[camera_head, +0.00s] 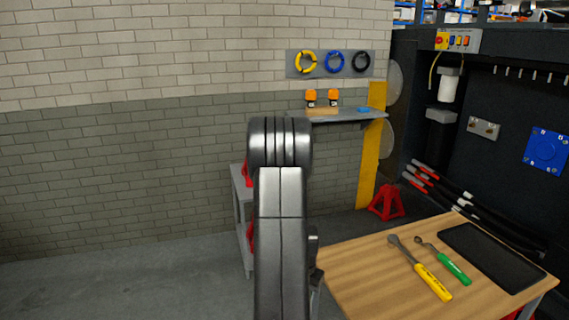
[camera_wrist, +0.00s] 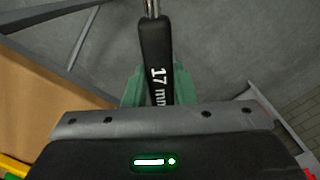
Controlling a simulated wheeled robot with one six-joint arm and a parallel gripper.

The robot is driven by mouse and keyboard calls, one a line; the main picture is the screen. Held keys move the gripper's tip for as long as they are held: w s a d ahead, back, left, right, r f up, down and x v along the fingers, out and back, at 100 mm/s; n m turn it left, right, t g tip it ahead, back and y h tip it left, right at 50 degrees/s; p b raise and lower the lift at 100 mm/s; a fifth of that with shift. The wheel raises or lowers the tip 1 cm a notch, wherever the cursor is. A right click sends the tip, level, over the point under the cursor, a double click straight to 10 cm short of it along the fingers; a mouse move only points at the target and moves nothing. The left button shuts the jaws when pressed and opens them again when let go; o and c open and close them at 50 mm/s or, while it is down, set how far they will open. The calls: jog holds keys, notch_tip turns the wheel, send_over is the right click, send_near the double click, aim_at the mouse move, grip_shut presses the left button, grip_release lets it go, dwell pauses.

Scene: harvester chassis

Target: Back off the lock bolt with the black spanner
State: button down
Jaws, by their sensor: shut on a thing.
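My gripper (camera_wrist: 160,90) shows in the wrist view with its green fingers shut on the black spanner (camera_wrist: 154,50). The handle is marked 17 mm, and its metal shank runs up out of the top of the view, so the spanner's head is hidden. Bare grey floor lies behind the spanner. In the head view my arm stands upright in the middle, and my gripper and the spanner cannot be made out. A blue plate (camera_head: 547,149) with small bolts is on the dark chassis (camera_head: 480,130) at the right. I cannot tell which one is the lock bolt.
A wooden table (camera_head: 365,275) at the lower right holds a yellow-handled spanner (camera_head: 433,282), a green-handled spanner (camera_head: 453,268) and a black mat (camera_head: 490,257). Black hoses (camera_head: 440,185) hang by the chassis. A red stand (camera_head: 386,204) is on the floor. The left floor is clear.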

jog(key=w+a+f+n, duration=0.2)
jog(key=a+n, duration=0.3)
jog(key=shift+w+a+n, duration=0.2)
jog(key=shift+w+n, duration=0.1)
jog(key=shift+w, duration=0.05)
